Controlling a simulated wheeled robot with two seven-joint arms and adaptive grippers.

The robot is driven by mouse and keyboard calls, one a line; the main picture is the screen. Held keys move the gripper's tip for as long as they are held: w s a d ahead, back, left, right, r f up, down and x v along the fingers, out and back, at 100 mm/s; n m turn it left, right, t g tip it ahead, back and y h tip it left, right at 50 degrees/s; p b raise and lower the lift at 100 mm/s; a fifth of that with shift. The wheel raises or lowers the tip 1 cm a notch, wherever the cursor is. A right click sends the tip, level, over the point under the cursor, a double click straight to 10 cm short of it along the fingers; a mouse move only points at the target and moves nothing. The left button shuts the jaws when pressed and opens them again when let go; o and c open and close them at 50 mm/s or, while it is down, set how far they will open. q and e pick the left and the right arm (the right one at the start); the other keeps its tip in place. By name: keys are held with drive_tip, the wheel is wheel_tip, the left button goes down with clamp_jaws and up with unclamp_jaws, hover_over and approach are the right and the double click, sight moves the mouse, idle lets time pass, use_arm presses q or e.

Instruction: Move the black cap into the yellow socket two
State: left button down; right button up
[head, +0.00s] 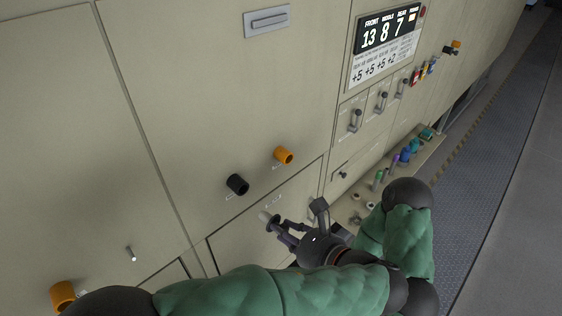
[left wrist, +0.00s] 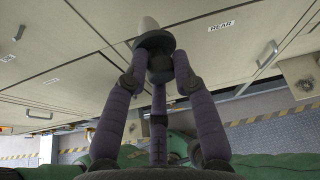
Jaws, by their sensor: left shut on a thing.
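My left gripper (head: 274,226) is shut on a black cap (head: 264,217) with a dark collar and pale rounded tip, held clear of the panel in front. One orange-yellow socket (head: 284,155) is on the panel above and right of the gripper; another (head: 64,295) is at the lower left. I cannot tell which is number two. A black cylinder (head: 237,184) sits on the panel between them. My right gripper is not in view.
A display (head: 388,33) and several levers (head: 383,102) are on the panel at upper right. A narrow ledge (head: 425,155) holds several coloured parts. A small peg (head: 131,254) sticks out at lower left. The walkway (head: 500,180) at right is clear.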

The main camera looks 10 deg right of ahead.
sight(278, 219)
use_arm(q)
drive_tip(key=d, duration=0.1)
drive_tip(key=s+d, duration=0.1)
drive_tip(key=s+d+m, duration=0.1)
drive_tip(key=shift+f+t+h, duration=0.3)
drive_tip(key=shift+t, duration=0.1)
drive_tip(key=w+a+b, duration=0.1)
drive_tip(key=w+a, duration=0.2)
drive_tip(key=w, duration=0.2)
drive_tip(key=w+a+b, duration=0.1)
drive_tip(key=w+a, duration=0.1)
drive_tip(key=shift+w+a+b, duration=0.25)
drive_tip(key=shift+a+b, duration=0.05)
drive_tip(key=shift+w+a+r, duration=0.1)
drive_tip(key=shift+w+a, duration=0.2)
drive_tip(key=shift+w, duration=0.1)
